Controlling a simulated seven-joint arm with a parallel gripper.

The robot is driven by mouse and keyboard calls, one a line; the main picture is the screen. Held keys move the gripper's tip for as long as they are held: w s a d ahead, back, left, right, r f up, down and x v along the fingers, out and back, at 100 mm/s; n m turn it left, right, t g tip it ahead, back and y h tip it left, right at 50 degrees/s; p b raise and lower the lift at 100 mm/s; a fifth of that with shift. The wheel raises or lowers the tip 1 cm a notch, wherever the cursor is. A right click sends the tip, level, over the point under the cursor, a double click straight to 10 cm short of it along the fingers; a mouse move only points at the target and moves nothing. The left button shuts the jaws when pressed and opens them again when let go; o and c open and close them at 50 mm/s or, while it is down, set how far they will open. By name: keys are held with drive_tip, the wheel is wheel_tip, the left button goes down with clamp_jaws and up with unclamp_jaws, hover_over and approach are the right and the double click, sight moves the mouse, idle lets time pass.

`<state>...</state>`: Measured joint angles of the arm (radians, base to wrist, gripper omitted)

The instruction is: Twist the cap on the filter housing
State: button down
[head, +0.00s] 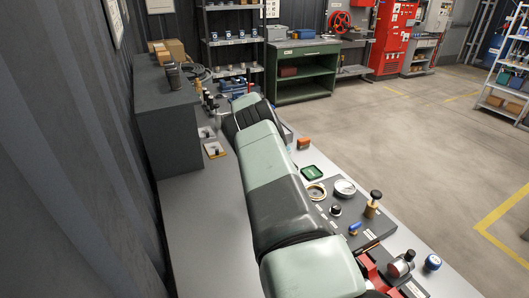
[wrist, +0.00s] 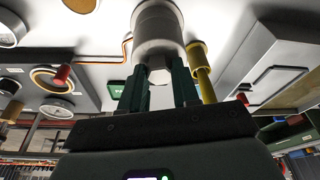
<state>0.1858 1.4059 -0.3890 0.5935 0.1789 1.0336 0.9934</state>
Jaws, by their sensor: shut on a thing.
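In the wrist view a pale grey cylinder, which looks like the filter housing (wrist: 157,22), stands at top centre. At its near end is a smaller grey faceted piece, which I take for the cap (wrist: 160,75). My gripper (wrist: 158,72) has its two dark green fingers on either side of this piece and is shut on it. The fingers hide part of its sides. In the head view my own arm covers the middle of the bench, and the gripper, cap and housing cannot be made out there.
A yellow cylinder (wrist: 201,72) stands close to the right finger. In the head view a dark grey cabinet (head: 165,125) is at left. A green tray (head: 312,173), a gauge (head: 345,187), a brass valve (head: 373,203) and a blue-capped part (head: 432,262) line the bench's right side.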

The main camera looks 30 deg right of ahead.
drive_tip(key=shift+m, duration=0.4)
drive_tip(key=shift+m+g, duration=0.3)
drive_tip(key=shift+m, duration=0.2)
drive_tip(key=c, duration=0.9)
unclamp_jaws()
drive_tip(key=shift+s+r+n+t, duration=0.1)
drive_tip(key=shift+n+t, duration=0.3)
drive_tip(key=shift+n, duration=0.8)
drive_tip(key=n, duration=0.2)
drive_tip(key=shift+n+t, duration=0.3)
drive_tip(key=shift+n, duration=0.1)
